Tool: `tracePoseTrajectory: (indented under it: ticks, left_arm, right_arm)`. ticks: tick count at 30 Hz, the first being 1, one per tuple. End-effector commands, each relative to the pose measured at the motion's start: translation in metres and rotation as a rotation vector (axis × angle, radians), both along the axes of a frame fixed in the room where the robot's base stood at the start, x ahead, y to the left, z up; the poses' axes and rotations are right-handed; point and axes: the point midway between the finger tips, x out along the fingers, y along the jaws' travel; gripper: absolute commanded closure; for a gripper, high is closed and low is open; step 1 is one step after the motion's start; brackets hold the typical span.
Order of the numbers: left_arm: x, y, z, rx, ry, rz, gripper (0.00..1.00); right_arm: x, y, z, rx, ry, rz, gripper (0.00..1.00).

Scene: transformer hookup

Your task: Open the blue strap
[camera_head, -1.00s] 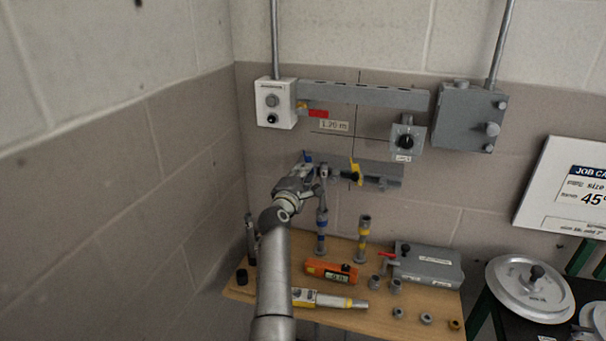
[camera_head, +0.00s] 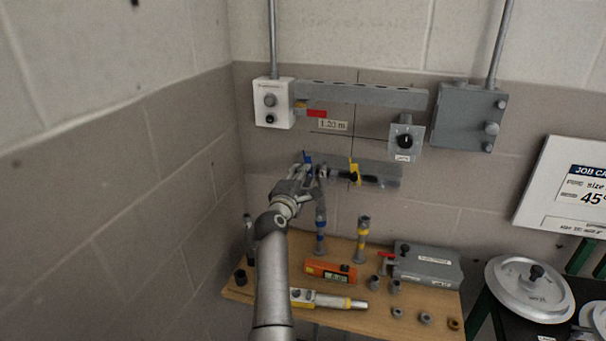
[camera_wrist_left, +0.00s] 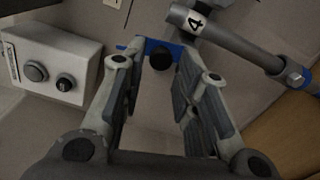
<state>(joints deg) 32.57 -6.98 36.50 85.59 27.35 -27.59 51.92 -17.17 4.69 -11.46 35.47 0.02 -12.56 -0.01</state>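The blue strap (camera_head: 307,157) is on the left end of the lower grey wall rail (camera_head: 382,168), partly hidden by my gripper. In the left wrist view it is a blue band (camera_wrist_left: 176,48) with a black knob (camera_wrist_left: 160,60) at its middle. My left gripper (camera_head: 312,174) is just in front of and below the strap. In the wrist view its fingers (camera_wrist_left: 163,75) are apart, with the knob showing between their tips. I cannot tell whether a finger touches the strap. My right gripper is not in view.
A grey tube marked 4 (camera_wrist_left: 235,40) with a blue ring passes close right of the fingers. A yellow strap (camera_head: 354,170) is right on the same rail. A white box (camera_head: 274,102) is on the wall upper left. The wooden table (camera_head: 350,327) below holds several tools.

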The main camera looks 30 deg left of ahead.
Motion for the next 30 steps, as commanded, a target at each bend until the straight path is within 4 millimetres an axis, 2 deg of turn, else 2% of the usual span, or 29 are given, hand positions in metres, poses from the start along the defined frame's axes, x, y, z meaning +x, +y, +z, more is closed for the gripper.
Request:
tracePoseTrajectory:
  ticks: [6,12,30]
  left_arm:
    - [-0.03,-0.009,0.0,-0.002,-0.001,0.001,0.71]
    - [-0.048,-0.015,0.0,0.0,-0.002,0.0,0.71]
    - [-0.052,-0.016,0.001,0.0,-0.002,0.0,0.71]
  right_arm:
    - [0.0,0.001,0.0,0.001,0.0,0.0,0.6]
    - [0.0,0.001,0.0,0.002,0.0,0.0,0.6]
    - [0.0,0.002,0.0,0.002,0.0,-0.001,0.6]
